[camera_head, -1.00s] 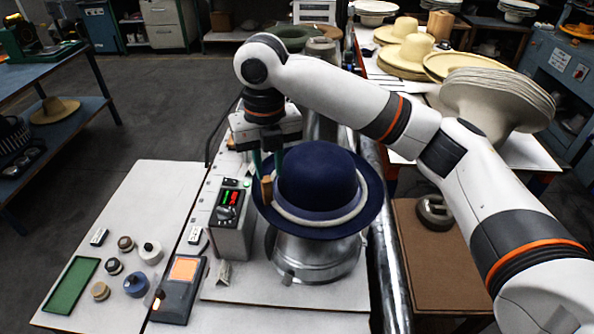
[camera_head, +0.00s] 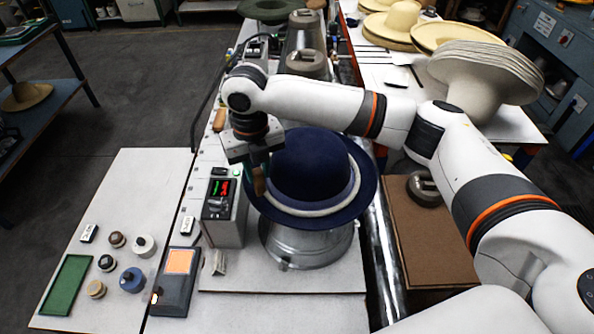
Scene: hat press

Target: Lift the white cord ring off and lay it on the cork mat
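The white cord ring (camera_head: 318,211) lies around the base of the crown of a dark blue felt hat (camera_head: 308,165), resting on the brim. Its far side is hidden behind the crown. A wooden tab (camera_head: 259,184) stands at the ring's left side. The hat sits on a round metal block (camera_head: 308,246). My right gripper (camera_head: 257,176) points down at the hat's left side, with its fingertips at the wooden tab. Whether the fingers are closed on the tab is too small to tell. The cork mat (camera_head: 428,255) lies to the right, brown and partly bare. My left gripper is out of view.
A grey control box (camera_head: 223,208) with red and green displays stands close left of the hat. A dark grey weight-like object (camera_head: 424,190) sits on the mat's far part. A metal pipe (camera_head: 384,265) runs between hat and mat. Pale hat bodies (camera_head: 486,75) are stacked behind my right arm.

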